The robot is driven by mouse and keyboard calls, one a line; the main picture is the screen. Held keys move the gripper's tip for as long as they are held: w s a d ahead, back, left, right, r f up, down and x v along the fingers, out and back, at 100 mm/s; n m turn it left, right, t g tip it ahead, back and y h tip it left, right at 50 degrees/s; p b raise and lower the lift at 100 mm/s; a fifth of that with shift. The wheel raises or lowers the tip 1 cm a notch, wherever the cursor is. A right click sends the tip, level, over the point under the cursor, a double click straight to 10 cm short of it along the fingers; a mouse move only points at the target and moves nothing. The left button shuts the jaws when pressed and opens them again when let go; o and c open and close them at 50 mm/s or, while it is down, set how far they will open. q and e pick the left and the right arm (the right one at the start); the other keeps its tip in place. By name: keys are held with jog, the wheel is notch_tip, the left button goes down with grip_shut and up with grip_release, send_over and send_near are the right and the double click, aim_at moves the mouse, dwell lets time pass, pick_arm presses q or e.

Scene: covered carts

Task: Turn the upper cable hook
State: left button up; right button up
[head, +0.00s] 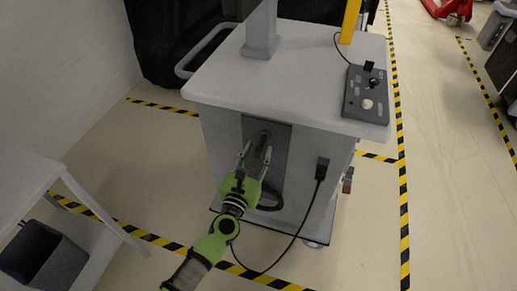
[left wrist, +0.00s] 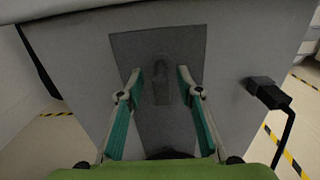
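The upper cable hook (head: 264,141) is a dark, small piece on the dark grey panel (head: 280,160) on the cart's front. In the left wrist view the hook (left wrist: 162,82) hangs between my left gripper's fingers, pointing down, with a gap on each side. My left gripper (head: 257,158) is open in front of the panel, and its fingers also show in the left wrist view (left wrist: 158,85). A dark lower hook (head: 270,201) with a looped cable sits below, partly hidden by the gripper. My right gripper is in neither view.
The grey cart (head: 225,85) carries a control box (head: 366,93) on top. A black plug (head: 322,168) with a hanging cable is right of the panel, and it shows in the left wrist view (left wrist: 268,92). A white table (head: 22,180) and dark bin (head: 42,256) stand at left.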

pick_arm(q)
jog(key=shift+w+d, duration=0.2)
jog(key=shift+w, duration=0.35)
grip_shut()
